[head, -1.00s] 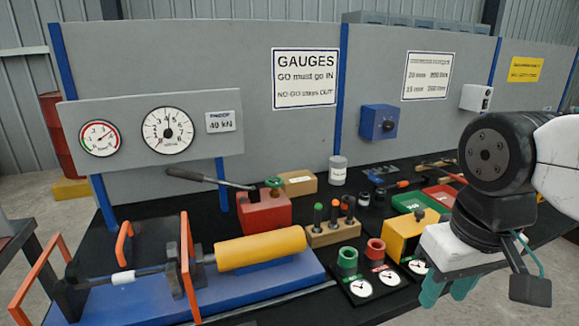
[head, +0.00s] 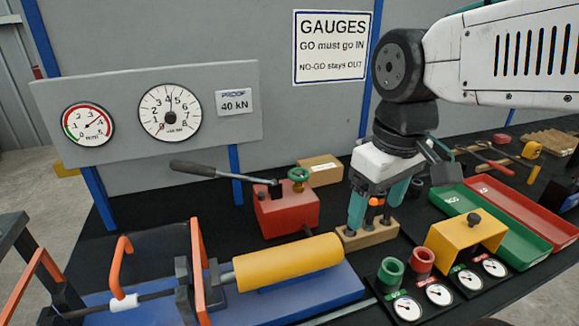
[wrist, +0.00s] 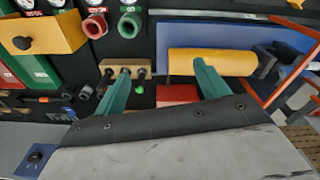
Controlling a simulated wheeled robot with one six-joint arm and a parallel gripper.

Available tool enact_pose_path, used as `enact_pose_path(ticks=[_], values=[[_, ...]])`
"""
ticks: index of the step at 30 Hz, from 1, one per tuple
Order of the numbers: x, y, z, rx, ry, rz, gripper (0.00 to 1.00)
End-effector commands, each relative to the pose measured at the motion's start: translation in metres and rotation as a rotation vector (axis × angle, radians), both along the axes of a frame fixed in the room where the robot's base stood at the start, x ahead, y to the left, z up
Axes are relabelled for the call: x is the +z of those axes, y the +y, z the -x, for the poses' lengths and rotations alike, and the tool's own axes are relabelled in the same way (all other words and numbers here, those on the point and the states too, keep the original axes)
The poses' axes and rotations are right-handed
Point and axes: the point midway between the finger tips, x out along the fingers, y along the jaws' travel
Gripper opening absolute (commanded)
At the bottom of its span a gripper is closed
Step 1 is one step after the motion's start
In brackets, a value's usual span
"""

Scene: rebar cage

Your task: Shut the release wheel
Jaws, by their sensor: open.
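The release wheel (head: 298,175) is a small green handwheel on top of the red hand pump (head: 287,212) in the head view. A long dark lever with a grey grip slants up left from the pump. My gripper (head: 372,218) points down, open and empty, to the right of the wheel. Its teal fingers overlap the wooden plug-gauge block in the picture. In the wrist view, the teal fingers (wrist: 162,70) are spread apart, and part of the red pump (wrist: 178,94) shows between them. I cannot make out the wheel clearly there.
A yellow cylinder (head: 288,262) lies on the blue test bed in front of the pump. The wooden block (head: 366,238) holds several gauges. Green and red cups, dials and a yellow bracket (head: 452,246) stand at right. A cardboard-coloured box (head: 320,170) sits behind the wheel.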

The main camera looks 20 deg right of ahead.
Motion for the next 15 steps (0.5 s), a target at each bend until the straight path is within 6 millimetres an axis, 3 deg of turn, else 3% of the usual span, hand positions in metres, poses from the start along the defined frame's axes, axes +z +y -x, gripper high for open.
enact_pose_path(ticks=[7,15], values=[[0.02,0.007,-0.108,0.446,0.046,0.031,0.73],[0.006,0.019,-0.219,0.904,0.076,0.048,0.73]])
